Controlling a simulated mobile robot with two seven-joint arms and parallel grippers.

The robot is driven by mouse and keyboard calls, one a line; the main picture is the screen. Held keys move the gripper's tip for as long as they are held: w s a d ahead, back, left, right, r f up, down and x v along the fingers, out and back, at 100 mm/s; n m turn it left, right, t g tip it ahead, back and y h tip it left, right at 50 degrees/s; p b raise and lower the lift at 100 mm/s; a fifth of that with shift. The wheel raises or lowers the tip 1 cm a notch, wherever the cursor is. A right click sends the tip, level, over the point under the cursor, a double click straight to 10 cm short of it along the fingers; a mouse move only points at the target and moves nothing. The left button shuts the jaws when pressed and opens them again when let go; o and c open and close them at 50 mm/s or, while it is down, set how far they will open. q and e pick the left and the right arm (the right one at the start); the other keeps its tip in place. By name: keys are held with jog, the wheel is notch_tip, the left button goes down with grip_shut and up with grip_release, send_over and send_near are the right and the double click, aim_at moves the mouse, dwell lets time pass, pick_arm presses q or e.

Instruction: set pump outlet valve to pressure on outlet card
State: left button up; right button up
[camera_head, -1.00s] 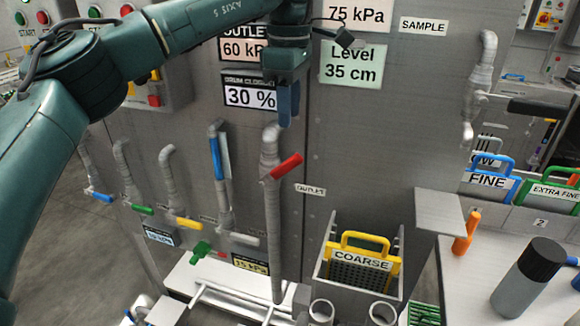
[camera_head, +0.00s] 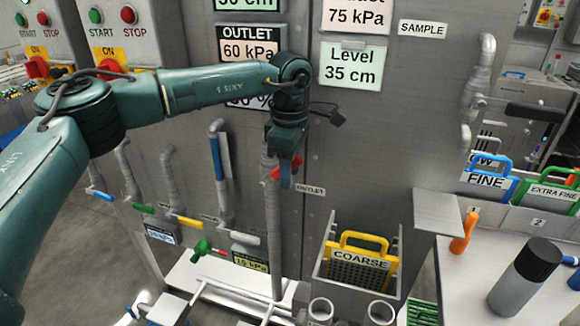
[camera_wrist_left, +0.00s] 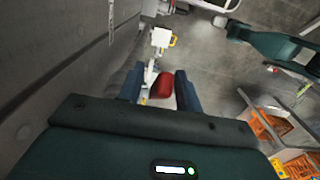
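The outlet valve's red lever (camera_head: 275,172) sits on a grey vertical pipe (camera_head: 273,230), beside a small OUTLET label (camera_head: 309,190). My left gripper (camera_head: 286,178) is at the lever from above and hides much of it in the head view. In the left wrist view the red lever (camera_wrist_left: 165,85) lies between the two spread fingers (camera_wrist_left: 160,88), with a gap visible beside it. The outlet card (camera_head: 251,48) on the panel reads OUTLET 60 kPa. My right gripper does not show in the head view.
Blue, yellow and green-handled valves stand left of the outlet pipe. A card below (camera_head: 250,262) shows a kPa value. A COARSE basket (camera_head: 360,262) stands to the right. A Level 35 cm card (camera_head: 350,66) and my forearm partly cover the panel's front.

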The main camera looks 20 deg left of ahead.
pick_arm(q)
jog(key=shift+c, duration=0.5)
grip_shut()
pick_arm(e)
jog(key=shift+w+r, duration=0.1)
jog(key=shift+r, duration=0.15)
pick_arm(q)
jog(key=shift+d+f+y, duration=0.6)
jog(key=shift+f+y, duration=0.1)
jog(key=shift+y, duration=0.4)
jog(key=shift+d+f+y+b, duration=0.15)
jog(key=shift+f+y, duration=0.2)
jog(key=shift+y, duration=0.25)
jog(key=shift+d+f+y+b, duration=0.15)
jog(key=shift+f+y, duration=0.2)
jog(key=shift+y, duration=0.25)
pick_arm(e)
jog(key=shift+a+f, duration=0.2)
pick_arm(q)
jog(key=shift+o, duration=0.5)
grip_release()
